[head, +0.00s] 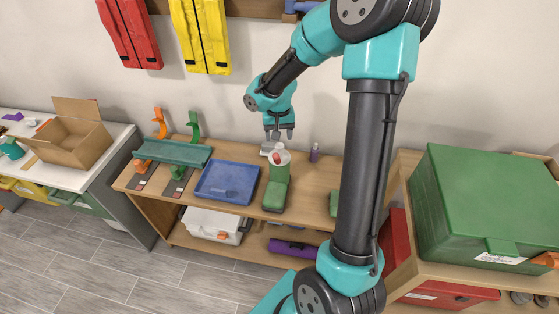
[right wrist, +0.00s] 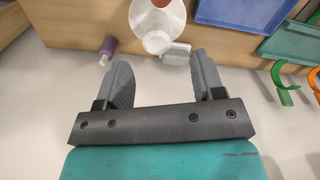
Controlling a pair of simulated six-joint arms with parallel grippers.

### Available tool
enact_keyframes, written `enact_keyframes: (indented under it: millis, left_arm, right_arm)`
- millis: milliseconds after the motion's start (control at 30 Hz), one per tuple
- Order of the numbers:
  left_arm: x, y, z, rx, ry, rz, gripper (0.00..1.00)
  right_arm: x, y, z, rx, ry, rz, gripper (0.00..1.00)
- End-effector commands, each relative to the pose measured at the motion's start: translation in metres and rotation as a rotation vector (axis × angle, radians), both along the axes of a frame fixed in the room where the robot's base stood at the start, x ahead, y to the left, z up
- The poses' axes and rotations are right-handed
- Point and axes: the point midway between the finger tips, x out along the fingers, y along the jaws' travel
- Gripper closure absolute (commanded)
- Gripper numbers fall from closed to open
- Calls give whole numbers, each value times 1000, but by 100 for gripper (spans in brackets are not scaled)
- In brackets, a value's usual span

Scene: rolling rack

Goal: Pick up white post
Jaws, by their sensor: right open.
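A small white piece (head: 267,150), which looks like the white post, is at the back of the wooden bench, close by the white-topped green boot. In the right wrist view a pale block (right wrist: 177,54) shows there, partly behind a round white shape with a short white cylinder (right wrist: 157,42); I cannot tell which of these is the post. My right gripper (head: 279,134) is above the back of the bench, just over the white piece. In the right wrist view its two fingers (right wrist: 153,62) are spread apart with nothing between them. My left gripper is out of view.
A blue tray (head: 228,182) and a green boot (head: 277,187) stand on the bench. A small purple bottle (head: 314,153) is right of the gripper, near the wall. A large green box (head: 487,207) is at the right. An open cardboard box (head: 75,140) is far left.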

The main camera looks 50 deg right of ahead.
Motion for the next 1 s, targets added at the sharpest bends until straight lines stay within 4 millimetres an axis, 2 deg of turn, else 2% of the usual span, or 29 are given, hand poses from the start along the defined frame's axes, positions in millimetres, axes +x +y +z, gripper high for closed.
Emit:
enact_keyframes:
  millis: [133,567,900,1000]
  left_arm:
    - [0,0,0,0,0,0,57]
    - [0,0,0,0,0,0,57]
    - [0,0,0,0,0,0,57]
    - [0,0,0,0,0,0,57]
  right_arm:
    - [0,0,-12,1,-1,0,38]
    - [-1,0,-18,1,1,0,38]
    - [-6,1,-60,1,3,0,38]
    - [-5,0,-65,1,1,0,38]
